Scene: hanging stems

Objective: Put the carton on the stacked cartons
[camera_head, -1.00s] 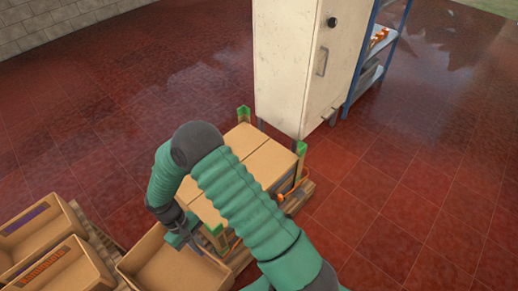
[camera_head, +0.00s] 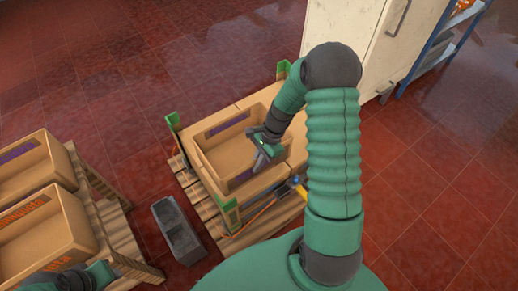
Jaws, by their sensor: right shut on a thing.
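The open-topped brown carton (camera_head: 212,160) is over the left part of the stacked cartons (camera_head: 298,148), which stand on a pallet between green corner posts. My right gripper (camera_head: 262,160) is shut on the carton's near right wall. The carton looks about level. I cannot tell whether its bottom rests on the stack or is slightly above it. The arm hides part of the stack's right side. Part of my left arm (camera_head: 92,279) shows at the bottom left edge; its fingers are not clear.
Two more open cartons (camera_head: 38,165) sit on a wooden pallet (camera_head: 120,235) at the left. A grey box (camera_head: 178,230) lies on the floor between the pallets. A white cabinet (camera_head: 365,35) and a blue shelf (camera_head: 445,45) stand behind. The red floor at the right is clear.

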